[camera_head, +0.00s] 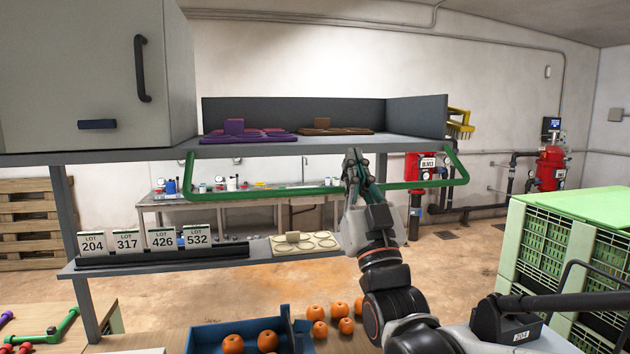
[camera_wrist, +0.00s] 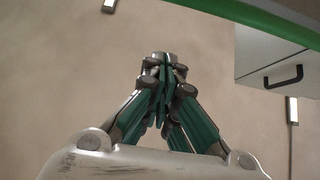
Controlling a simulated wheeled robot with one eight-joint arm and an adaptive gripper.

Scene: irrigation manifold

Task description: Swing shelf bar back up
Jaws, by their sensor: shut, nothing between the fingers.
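The green shelf bar (camera_head: 265,196) hangs below the front edge of the upper shelf (camera_head: 300,149). Its two side arms slope down and outward from the shelf, and its long rail runs level beneath. My gripper (camera_head: 354,160) points up at the right part of the rail and covers a short piece of it. Its fingers are together and empty. I cannot tell whether they touch the bar. In the wrist view the closed fingertips (camera_wrist: 162,65) stand clear of a green bar (camera_wrist: 265,18) crossing the top right corner.
A grey cabinet (camera_head: 85,70) stands on the shelf's left end. Purple and brown trays lie on the shelf. A lower shelf holds lot cards (camera_head: 160,240) and a cream tray (camera_head: 305,243). Oranges and a blue crate (camera_head: 205,336) are below. Green crates (camera_head: 560,240) stand at right.

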